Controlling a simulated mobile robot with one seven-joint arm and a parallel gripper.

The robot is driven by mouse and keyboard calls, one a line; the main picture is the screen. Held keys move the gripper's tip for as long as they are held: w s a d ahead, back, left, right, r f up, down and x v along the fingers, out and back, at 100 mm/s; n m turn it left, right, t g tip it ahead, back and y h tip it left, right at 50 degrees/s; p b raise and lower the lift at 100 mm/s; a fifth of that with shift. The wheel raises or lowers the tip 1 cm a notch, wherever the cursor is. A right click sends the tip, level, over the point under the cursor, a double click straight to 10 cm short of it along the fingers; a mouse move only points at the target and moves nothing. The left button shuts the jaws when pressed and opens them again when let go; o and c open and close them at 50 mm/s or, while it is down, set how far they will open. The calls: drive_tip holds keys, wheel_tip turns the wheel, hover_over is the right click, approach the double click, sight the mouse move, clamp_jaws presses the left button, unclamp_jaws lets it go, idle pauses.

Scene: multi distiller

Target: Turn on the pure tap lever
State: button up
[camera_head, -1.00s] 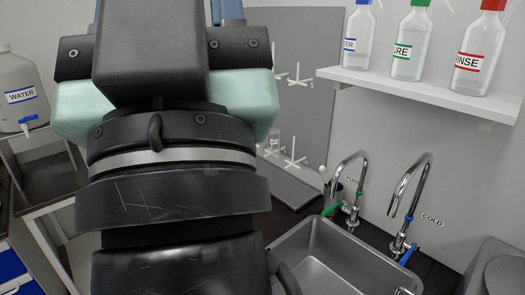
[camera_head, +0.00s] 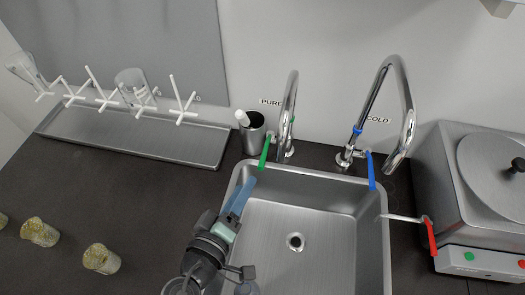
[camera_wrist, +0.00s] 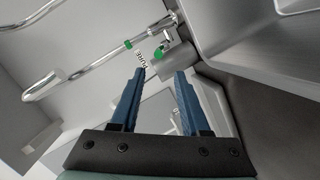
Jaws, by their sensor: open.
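The pure tap (camera_head: 292,100) is a chrome curved faucet behind the sink, beside the PURE label (camera_head: 271,102). Its green lever (camera_head: 265,152) points towards the sink's back left corner. In the wrist view the green lever (camera_wrist: 158,54) appears end-on, just beyond the fingertips. My gripper (camera_head: 244,184) has blue fingers, spread apart and empty, over the sink's left rim and a little in front of the lever. The fingers also show in the wrist view (camera_wrist: 160,72). They look apart from the lever, though the exact gap is hard to tell.
The cold tap (camera_head: 407,110) with its blue lever (camera_head: 371,170) stands to the right. A metal cup (camera_head: 253,135) stands just left of the green lever. A drying rack (camera_head: 150,130) is further left. The steel sink (camera_head: 330,190) is empty. A red-handled tap (camera_head: 430,237) is at the right.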

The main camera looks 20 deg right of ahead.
sight(264, 153)
drive_tip(key=x, duration=0.4)
drive_tip(key=p+x, duration=0.1)
drive_tip(key=x, duration=0.7)
drive_tip(key=shift+w+d+r, duration=0.1)
drive_tip(key=shift+d+r, duration=0.1)
clamp_jaws()
idle(0.9)
